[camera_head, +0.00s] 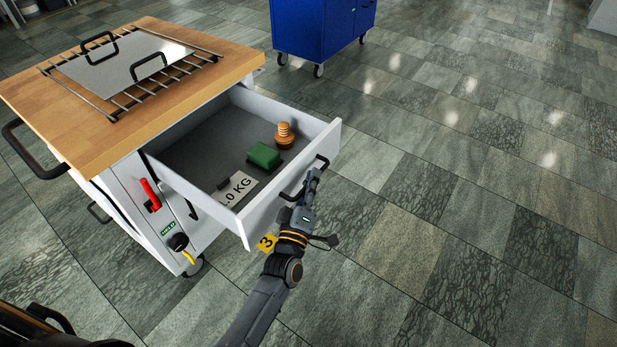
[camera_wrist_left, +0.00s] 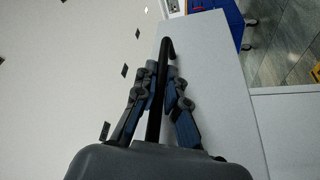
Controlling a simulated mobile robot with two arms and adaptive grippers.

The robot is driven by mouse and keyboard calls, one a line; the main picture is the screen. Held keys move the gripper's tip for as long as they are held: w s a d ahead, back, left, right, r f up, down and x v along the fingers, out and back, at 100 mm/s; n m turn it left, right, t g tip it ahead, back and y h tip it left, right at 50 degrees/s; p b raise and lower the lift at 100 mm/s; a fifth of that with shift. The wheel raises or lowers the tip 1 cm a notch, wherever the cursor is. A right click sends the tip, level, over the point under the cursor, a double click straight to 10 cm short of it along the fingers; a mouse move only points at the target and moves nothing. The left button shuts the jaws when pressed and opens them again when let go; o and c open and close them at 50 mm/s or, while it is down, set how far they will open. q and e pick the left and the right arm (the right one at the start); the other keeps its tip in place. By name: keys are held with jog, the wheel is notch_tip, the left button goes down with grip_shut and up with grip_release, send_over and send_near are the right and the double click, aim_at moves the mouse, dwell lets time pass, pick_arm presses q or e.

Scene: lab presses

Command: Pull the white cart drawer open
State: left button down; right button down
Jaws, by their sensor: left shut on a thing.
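The white cart (camera_head: 133,199) stands at the left with a wooden top. Its white drawer (camera_head: 290,180) is pulled well out toward the right, with its grey inside showing. A black bar handle (camera_head: 319,163) is on the drawer's front. My left gripper (camera_head: 311,179) is at this handle, shut on it. In the left wrist view the handle (camera_wrist_left: 169,50) runs between the two fingers, against the white drawer front (camera_wrist_left: 215,90). The right gripper is not in view.
The drawer holds a green block (camera_head: 263,155), a wooden knob-like piece (camera_head: 285,136) and a plate marked with KG (camera_head: 238,188). A wire rack and metal lid (camera_head: 125,62) lie on the cart top. A blue cabinet (camera_head: 320,28) stands behind. The tiled floor at the right is clear.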

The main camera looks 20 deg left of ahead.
pick_arm(q)
jog(key=shift+f, duration=0.1)
jog(key=c, duration=1.4)
grip_release()
jog(key=shift+s, duration=0.15)
jog(key=v, duration=1.1)
jog(key=shift+s, duration=0.35)
